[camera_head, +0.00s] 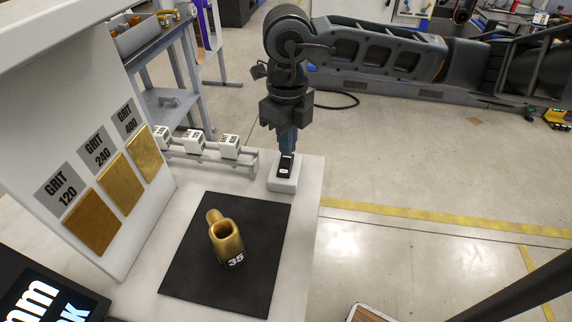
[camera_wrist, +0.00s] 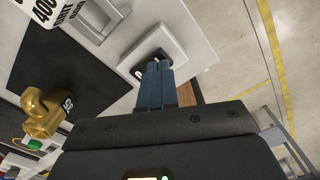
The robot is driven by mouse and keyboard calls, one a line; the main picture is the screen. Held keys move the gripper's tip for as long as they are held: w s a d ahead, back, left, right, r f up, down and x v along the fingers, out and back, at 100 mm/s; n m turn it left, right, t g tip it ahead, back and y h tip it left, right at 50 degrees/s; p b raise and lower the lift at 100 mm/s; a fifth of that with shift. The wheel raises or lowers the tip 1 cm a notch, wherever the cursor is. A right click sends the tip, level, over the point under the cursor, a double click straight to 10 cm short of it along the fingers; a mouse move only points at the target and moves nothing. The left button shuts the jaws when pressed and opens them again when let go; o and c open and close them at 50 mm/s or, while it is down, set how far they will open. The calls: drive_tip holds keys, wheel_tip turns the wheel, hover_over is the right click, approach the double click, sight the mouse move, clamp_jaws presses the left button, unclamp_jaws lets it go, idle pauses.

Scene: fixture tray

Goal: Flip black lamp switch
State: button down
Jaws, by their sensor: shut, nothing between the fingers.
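The black lamp switch (camera_head: 286,166) is a small black rocker on a white square base (camera_head: 283,184) at the far right corner of the white table. My gripper (camera_head: 287,150) is shut and empty, pointing down with its blue fingertips right at the far end of the switch. In the wrist view, my blue fingers (camera_wrist: 155,68) reach to the black switch (camera_wrist: 154,56) and cover part of it. I cannot tell whether the tips touch it, or which way the rocker is tipped.
A brass fitting marked 35 (camera_head: 226,240) stands on a black mat (camera_head: 190,272). White grit blocks (camera_head: 195,141) sit on a rail left of the switch. A white panel with gold grit squares (camera_head: 92,222) stands at left. The table's right edge is close to the switch.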

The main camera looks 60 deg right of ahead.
drive_tip(key=shift+f+b, duration=0.9)
drive_tip(key=shift+b, duration=0.05)
idle(0.5)
drive_tip(key=shift+r, duration=0.1)
drive_tip(key=shift+r+p, duration=1.3)
drive_tip(key=shift+r, duration=2.15)
drive_tip(key=shift+s, duration=0.1)
